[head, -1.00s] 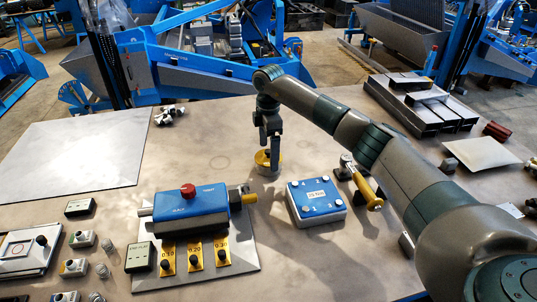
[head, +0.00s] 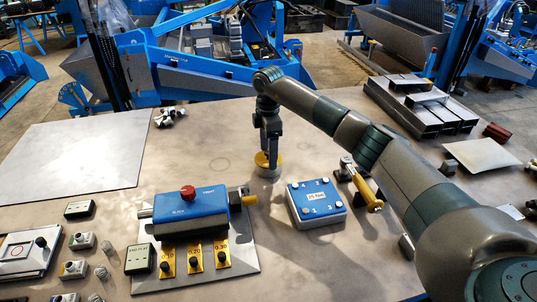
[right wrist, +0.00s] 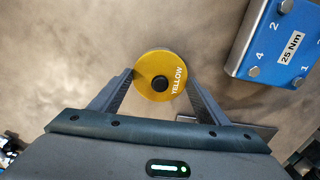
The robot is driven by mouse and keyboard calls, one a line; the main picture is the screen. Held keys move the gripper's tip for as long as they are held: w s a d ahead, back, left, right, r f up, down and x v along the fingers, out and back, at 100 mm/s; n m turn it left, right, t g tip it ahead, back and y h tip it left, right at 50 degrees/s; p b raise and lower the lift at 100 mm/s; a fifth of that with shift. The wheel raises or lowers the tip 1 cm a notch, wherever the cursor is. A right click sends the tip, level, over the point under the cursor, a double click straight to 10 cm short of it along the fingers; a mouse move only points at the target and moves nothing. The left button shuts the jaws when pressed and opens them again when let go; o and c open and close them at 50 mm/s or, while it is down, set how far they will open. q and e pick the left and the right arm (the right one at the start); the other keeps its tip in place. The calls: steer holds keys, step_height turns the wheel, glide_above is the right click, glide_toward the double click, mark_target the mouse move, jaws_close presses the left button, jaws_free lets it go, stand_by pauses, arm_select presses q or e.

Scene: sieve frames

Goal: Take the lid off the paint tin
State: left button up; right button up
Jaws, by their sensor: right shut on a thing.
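The paint tin (head: 268,172) is a small grey can standing on the table, left of the blue box. Its yellow lid (right wrist: 172,67), marked YELLOW and with a black knob in the middle, shows from above in the right wrist view. My right gripper (head: 268,156) points down over the tin. In the right wrist view its two fingers (right wrist: 160,82) are shut on opposite sides of the lid. The lid appears to sit on the tin; I cannot tell whether there is a gap. The fingers partly hide the tin in the head view. My left gripper is not in view.
A blue box marked 25 Nm (head: 317,202) stands close to the right of the tin. A blue device with a red knob (head: 190,207) is at the left front. A yellow-handled tool (head: 368,190) lies farther right. The table behind the tin is mostly clear.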

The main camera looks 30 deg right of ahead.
mark_target(278, 163)
steer(key=shift+r+b, duration=0.3)
steer(key=shift+r, duration=0.2)
step_height(278, 163, up, 2)
steer(key=shift+r+b, duration=0.1)
steer(key=shift+b, duration=0.6)
steer(key=s+r, duration=0.1)
steer(key=s+d+b, duration=0.1)
steer(key=s+r, duration=0.1)
steer(key=shift+s+d+r+b, duration=0.15)
steer(key=shift+d+r+b, duration=0.15)
steer(key=shift+d, duration=0.1)
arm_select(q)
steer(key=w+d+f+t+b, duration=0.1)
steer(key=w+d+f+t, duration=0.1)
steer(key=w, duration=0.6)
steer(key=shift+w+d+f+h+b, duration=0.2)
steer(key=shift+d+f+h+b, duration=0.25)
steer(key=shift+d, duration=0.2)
arm_select(e)
steer(key=s+d+r, duration=0.3)
steer(key=s+r, duration=0.2)
steer(key=s, duration=0.2)
steer(key=shift+d, duration=0.15)
steer(key=shift+s+d, duration=0.1)
